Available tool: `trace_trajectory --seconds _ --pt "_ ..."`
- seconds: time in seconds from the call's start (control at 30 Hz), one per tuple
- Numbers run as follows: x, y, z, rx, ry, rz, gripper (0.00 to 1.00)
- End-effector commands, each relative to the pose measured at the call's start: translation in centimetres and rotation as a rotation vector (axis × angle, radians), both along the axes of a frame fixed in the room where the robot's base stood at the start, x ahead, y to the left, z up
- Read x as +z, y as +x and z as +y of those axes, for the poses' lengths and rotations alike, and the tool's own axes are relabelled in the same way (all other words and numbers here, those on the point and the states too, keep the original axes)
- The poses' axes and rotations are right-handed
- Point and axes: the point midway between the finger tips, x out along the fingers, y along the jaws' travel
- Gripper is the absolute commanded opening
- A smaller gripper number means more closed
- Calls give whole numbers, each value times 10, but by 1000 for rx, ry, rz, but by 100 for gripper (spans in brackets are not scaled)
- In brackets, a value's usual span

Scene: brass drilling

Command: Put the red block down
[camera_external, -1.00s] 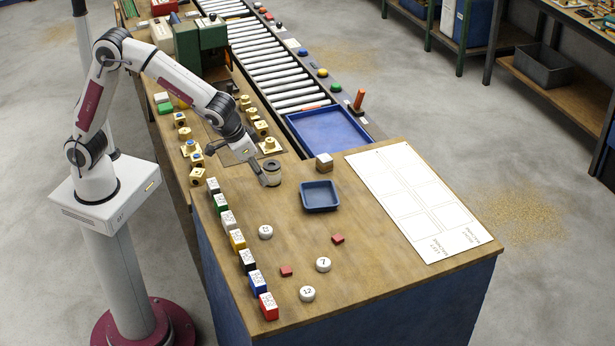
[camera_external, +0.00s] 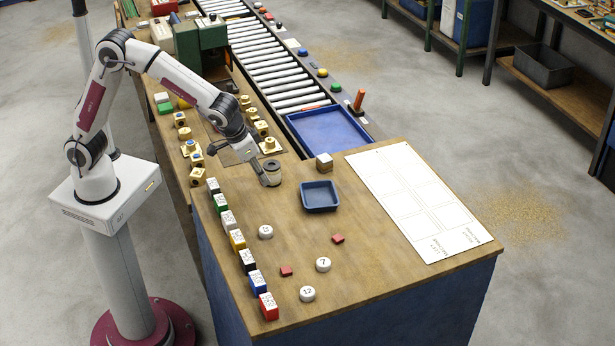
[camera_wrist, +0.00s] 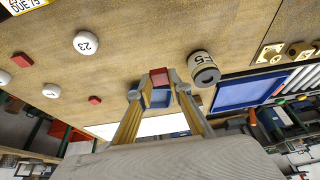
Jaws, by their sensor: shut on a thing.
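My gripper (camera_wrist: 159,82) is shut on a small red block (camera_wrist: 160,76), which shows between the fingertips in the wrist view. In the external view my gripper (camera_external: 258,170) is low over the wooden table's back left part, close beside a grey cylinder (camera_external: 271,174), and the held block cannot be made out. The cylinder also shows just right of the fingertips in the wrist view (camera_wrist: 203,69). Two other small red blocks lie on the table (camera_external: 338,238) (camera_external: 287,271). Whether the held block touches the table I cannot tell.
Labelled coloured blocks line the left edge, a red one (camera_external: 269,307) at the front. White numbered discs (camera_external: 323,264) lie about. A white sheet (camera_external: 420,207) lies right. Bare wood is between.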

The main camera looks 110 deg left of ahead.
Motion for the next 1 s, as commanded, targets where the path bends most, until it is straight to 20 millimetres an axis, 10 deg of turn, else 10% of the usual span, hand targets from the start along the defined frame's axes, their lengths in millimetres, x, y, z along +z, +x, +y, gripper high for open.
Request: trace_trajectory --seconds 1.0 --pt "2 121 76 33 -5 -38 0"
